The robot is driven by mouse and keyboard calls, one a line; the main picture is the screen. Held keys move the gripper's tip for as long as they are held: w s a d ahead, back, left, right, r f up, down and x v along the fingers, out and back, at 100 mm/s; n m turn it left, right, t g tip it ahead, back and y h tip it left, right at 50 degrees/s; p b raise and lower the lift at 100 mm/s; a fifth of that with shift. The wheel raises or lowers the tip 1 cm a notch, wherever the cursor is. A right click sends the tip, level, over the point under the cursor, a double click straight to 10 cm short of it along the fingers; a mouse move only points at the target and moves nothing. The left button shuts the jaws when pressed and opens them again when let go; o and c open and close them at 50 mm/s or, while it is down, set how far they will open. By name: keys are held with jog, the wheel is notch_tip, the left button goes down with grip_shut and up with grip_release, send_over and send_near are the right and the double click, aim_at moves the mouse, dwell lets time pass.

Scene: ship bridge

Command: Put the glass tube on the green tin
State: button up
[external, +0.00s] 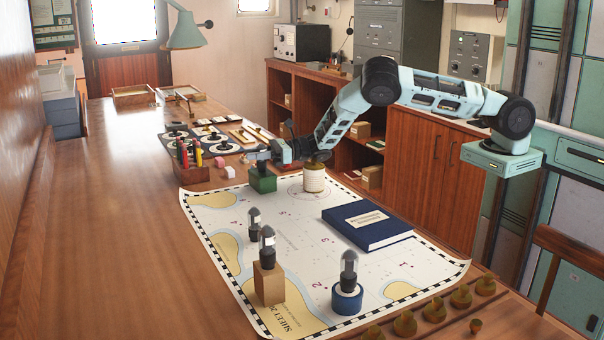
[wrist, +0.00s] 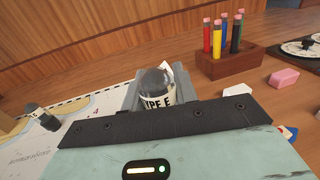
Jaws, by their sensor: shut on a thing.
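My gripper (external: 262,158) is shut on a glass tube (wrist: 157,86) with a dark grey top and a pale label with black letters ending in "E". In the external view the gripper is right above the green tin (external: 262,184), at the chart's far edge. The held tube is mostly hidden there, and I cannot tell whether it touches the tin. The tin is hidden in the wrist view. Similar tubes stand on the chart (external: 253,228), on a wooden block (external: 268,283) and on a blue ring (external: 347,298).
A cream tin (external: 314,180) stands close right of the green tin. A wooden pen holder (external: 190,173) with coloured pens, also in the wrist view (wrist: 234,62), and a pink eraser (external: 219,162) are to the left. A dark blue book (external: 367,228) lies on the chart. The left table is clear.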

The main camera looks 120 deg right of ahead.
jog(key=shift+f, duration=0.2)
jog(key=o, duration=1)
jog(key=shift+b, duration=0.3)
jog(key=shift+c, duration=0.2)
jog(key=shift+r, duration=0.15)
